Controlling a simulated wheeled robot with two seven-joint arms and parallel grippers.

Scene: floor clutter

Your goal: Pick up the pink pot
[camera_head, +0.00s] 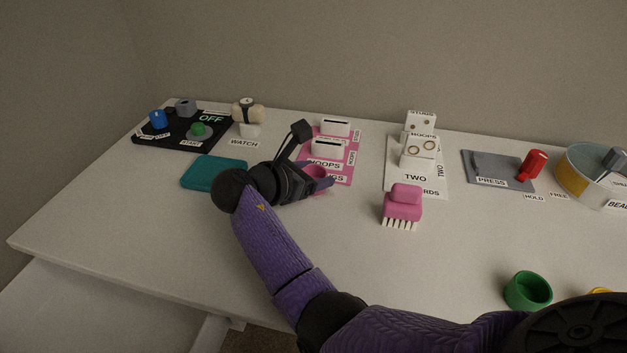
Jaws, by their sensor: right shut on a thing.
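The pink pot (316,172) is at the front edge of the pink mat (341,172), left of the table's middle. My right gripper (318,180), on the purple arm from the lower right, is shut on the pot, with fingers at its side. The gripper hides part of the pot, and I cannot tell whether the pot is touching the mat or lifted. My left gripper is not in view.
A pink brush (403,204) stands right of the gripper, and a teal pad (214,172) lies to its left. White slotted boxes (327,149) stand behind it. A green pot (527,290) is at the front right. The table's front left is clear.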

